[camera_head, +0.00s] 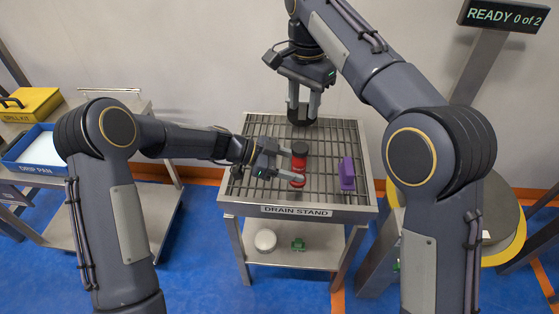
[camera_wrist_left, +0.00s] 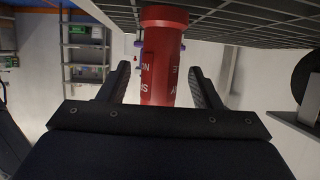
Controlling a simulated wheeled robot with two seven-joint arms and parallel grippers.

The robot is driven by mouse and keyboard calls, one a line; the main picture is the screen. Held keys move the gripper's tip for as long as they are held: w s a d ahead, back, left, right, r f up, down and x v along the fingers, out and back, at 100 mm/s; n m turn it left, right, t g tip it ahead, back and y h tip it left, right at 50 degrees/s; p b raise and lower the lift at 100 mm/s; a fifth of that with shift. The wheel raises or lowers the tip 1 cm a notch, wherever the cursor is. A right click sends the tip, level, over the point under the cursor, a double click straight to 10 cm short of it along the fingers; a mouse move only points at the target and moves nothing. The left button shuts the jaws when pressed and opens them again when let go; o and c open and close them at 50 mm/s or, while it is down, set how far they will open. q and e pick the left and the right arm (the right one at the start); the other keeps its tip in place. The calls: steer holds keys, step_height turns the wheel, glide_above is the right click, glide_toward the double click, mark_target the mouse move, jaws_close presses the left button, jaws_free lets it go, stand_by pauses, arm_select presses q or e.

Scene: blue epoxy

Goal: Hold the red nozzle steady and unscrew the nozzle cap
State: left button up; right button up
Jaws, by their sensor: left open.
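In the left wrist view the red body of the nozzle (camera_wrist_left: 160,65) lies between the open fingers (camera_wrist_left: 161,85), with gaps at both sides. My right gripper (camera_head: 303,108) points down above and behind the nozzle, apart from it. Something dark shows between its fingertips; I cannot tell whether it is a cap or part of the fingers.
The drain stand (camera_head: 235,187) also carries a purple object (camera_head: 347,175) to the right of the nozzle. A white round item (camera_head: 265,240) and a green part (camera_head: 298,244) are on its lower shelf. A blue drip pan (camera_head: 38,150) and yellow drill kit (camera_head: 30,104) are at left.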

arm_select(q)
steer(key=shift+x, duration=0.85)
steer(key=shift+c, duration=0.5)
jaws_close()
stand_by(0.4)
